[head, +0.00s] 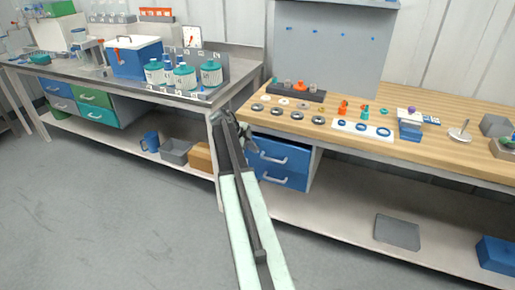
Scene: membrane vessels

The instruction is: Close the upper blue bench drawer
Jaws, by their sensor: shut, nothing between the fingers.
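The upper blue bench drawer (285,153) is under the left end of the wood-topped bench, with a pale bar handle on its front. The lower blue drawer (285,178) is directly below it. I cannot tell from this view how far the upper drawer stands out. My gripper (249,140) is small and dark at the far end of my arm, close to the left edge of the upper drawer's front. It is shut and empty. My arm hides part of the drawers' left side. Whether the gripper touches the drawer is unclear.
The wooden benchtop (450,115) carries rings and small fittings. A metal bench (150,90) with bottles, a cool box and other drawers stands at left. A grey tray (397,232) and a blue box (496,254) rest on the low shelf. Grey floor (110,220) is clear at left.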

